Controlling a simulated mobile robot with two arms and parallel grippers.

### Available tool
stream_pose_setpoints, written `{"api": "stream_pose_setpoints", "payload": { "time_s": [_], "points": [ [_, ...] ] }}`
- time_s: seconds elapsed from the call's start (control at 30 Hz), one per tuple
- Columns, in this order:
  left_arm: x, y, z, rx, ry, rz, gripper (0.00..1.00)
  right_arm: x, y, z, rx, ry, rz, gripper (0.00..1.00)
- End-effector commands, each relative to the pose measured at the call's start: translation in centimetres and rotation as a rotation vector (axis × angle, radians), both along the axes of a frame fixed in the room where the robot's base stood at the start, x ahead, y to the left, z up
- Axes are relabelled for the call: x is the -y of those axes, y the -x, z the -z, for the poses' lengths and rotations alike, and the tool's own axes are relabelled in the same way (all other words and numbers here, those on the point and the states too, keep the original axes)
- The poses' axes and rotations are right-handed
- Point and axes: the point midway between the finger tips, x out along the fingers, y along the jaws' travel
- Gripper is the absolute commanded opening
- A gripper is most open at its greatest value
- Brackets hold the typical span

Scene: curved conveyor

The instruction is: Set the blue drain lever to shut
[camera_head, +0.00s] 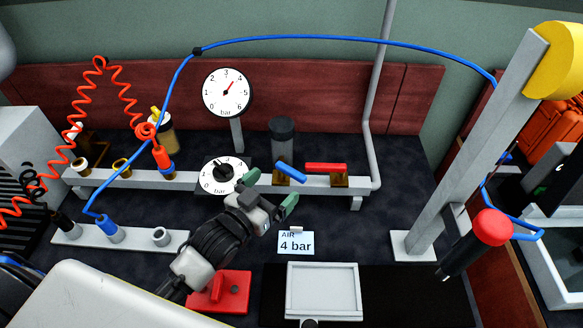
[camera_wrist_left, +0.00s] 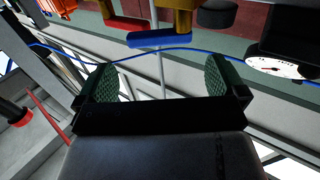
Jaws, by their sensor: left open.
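The blue drain lever (camera_head: 291,172) sits on a brass valve on the grey pipe below the dark filter bowl. It slants down to the right, at an angle to the pipe, while the red lever (camera_head: 325,167) beside it lies along the pipe. My left gripper (camera_head: 269,191) is open and empty, just in front of and below the blue lever, with its green pads apart. In the left wrist view the blue lever (camera_wrist_left: 158,40) lies beyond the gap between the fingers (camera_wrist_left: 160,78), not touching them. The red lever (camera_wrist_left: 128,24) is behind it. My right gripper is not in view.
A dial regulator (camera_head: 222,175) stands left of the blue lever, with a gauge (camera_head: 227,92) above. An "AIR 4 bar" card (camera_head: 296,242) and a grey tray (camera_head: 323,265) lie in front. A grey post (camera_head: 470,150) rises at right. A blue hose (camera_head: 340,38) arches overhead.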

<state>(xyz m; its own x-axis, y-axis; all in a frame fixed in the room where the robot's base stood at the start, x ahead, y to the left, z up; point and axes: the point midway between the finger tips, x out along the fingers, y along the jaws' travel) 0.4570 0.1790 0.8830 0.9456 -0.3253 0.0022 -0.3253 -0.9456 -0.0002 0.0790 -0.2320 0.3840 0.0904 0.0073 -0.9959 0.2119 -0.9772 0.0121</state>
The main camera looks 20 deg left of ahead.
Motion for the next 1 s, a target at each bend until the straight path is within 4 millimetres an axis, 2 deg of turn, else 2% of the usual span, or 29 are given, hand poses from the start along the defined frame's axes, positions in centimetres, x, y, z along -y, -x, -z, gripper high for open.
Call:
{"api": "stream_pose_setpoints", "payload": {
  "time_s": [0.1, 0.3, 0.5, 0.77, 1.0],
  "points": [
    [0.8, -2.4, -0.2, 0.003, 0.001, 0.0, 1.0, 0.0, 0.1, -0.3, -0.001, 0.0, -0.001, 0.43],
    [1.8, -5.2, -0.1, 0.001, 0.0, 0.0, 1.0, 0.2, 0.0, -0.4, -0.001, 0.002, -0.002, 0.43],
    [2.2, -6.3, 0.0, -0.001, -0.001, 0.001, 1.0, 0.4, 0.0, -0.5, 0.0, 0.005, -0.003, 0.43],
    [2.3, -6.4, 0.0, -0.001, 0.0, 0.001, 1.0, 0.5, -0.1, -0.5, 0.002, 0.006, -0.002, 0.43],
    [2.3, -6.4, 0.0, 0.0, 0.0, 0.001, 0.63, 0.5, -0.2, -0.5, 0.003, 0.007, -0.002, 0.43]
  ]
}}
